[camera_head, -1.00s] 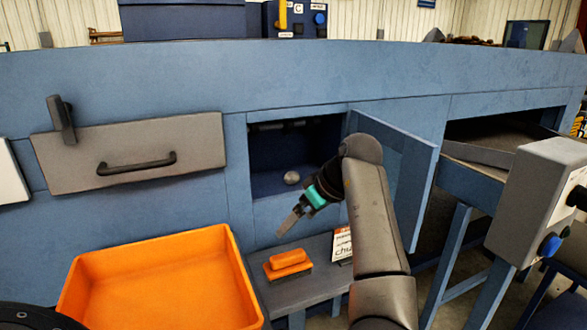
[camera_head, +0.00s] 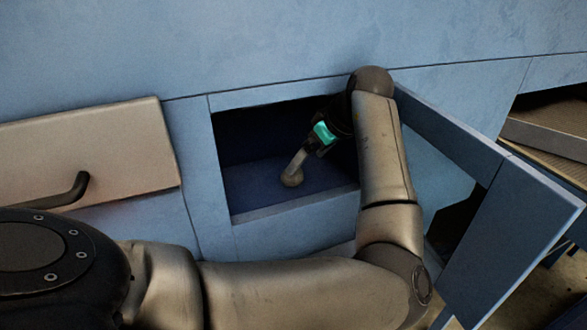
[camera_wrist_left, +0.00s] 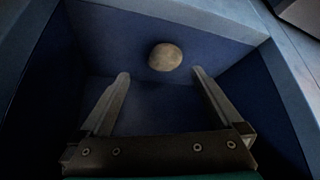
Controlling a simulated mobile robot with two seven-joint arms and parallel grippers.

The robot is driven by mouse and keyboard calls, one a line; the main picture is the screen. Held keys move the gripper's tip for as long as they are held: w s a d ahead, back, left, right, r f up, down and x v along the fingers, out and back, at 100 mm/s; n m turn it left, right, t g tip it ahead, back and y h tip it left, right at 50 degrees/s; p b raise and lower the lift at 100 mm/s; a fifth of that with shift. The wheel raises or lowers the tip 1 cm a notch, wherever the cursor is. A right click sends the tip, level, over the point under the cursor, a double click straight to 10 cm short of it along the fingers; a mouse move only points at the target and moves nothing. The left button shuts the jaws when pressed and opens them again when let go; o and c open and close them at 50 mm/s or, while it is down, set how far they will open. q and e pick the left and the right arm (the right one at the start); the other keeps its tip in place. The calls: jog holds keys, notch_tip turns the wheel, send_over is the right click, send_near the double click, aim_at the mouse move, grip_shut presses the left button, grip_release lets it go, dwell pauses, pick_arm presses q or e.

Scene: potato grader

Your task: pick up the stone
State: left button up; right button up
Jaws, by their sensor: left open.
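The stone (camera_head: 291,180) is a small, roundish, grey-tan lump on the dark blue floor of the open compartment. In the left wrist view the stone (camera_wrist_left: 165,57) lies centred, just beyond the line between the fingertips. My left gripper (camera_head: 295,167) reaches into the compartment, with its fingers pointing down at the stone and overlapping its upper edge in the head view. In the wrist view the left gripper (camera_wrist_left: 160,74) is open, with its two fingers wide apart and nothing between them. My right gripper is not in view.
The compartment's blue front sill (camera_head: 290,204) and side walls surround the left gripper. An open blue door (camera_head: 520,235) stands to the right of the opening.

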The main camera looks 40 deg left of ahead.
aim_at(293, 176)
pick_arm(q)
jog(key=x, duration=0.4)
jog(key=s+b+x, duration=0.1)
jog(key=x, duration=0.1)
jog(key=shift+a+f, duration=0.15)
jog(key=shift+f, duration=0.15)
jog(key=shift+w, duration=0.1)
jog(key=c, duration=1.3)
jog(key=shift+r, duration=0.1)
jog(key=shift+c, duration=0.6)
